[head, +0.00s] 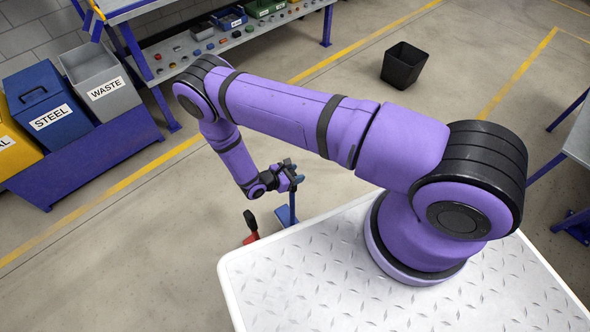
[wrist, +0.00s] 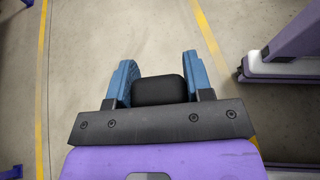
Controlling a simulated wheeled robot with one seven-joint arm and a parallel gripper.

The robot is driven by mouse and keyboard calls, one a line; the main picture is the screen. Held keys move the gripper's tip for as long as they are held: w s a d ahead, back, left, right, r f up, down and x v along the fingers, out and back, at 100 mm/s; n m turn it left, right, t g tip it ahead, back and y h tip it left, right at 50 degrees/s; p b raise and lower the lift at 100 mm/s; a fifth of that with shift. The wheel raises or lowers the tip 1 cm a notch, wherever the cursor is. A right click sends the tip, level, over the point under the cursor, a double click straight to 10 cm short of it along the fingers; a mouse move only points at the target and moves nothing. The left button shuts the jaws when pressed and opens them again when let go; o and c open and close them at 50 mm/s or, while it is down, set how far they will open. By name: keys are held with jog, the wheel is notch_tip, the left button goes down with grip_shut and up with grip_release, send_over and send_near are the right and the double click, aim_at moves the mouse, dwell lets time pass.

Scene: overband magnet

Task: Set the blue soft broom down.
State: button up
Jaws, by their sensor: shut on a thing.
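My gripper (head: 288,178) hangs over the floor just past the far edge of my white deck. In the wrist view, its two blue fingers (wrist: 160,75) are closed on the sides of a black, rounded grip (wrist: 160,91). In the head view, a blue part (head: 287,214) hangs straight down below the gripper; I take it and the black grip to be the blue soft broom (head: 292,203). The broom's lower end is partly hidden behind the deck edge, so I cannot tell what it touches.
A red tool with a black top (head: 251,226) stands left of the broom at the deck edge. The white tread-plate deck (head: 300,285) is bare in front. Blue STEEL (head: 45,105) and grey WASTE bins (head: 102,80) stand at left. A black bin (head: 403,65) stands on open floor.

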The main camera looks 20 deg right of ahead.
jog(key=shift+f, duration=2.6)
jog(key=o, duration=1.4)
jog(key=shift+c, duration=0.2)
jog(key=v, duration=1)
jog(key=shift+a, duration=0.35)
jog(key=shift+s+r, duration=0.1)
jog(key=shift+r, duration=0.05)
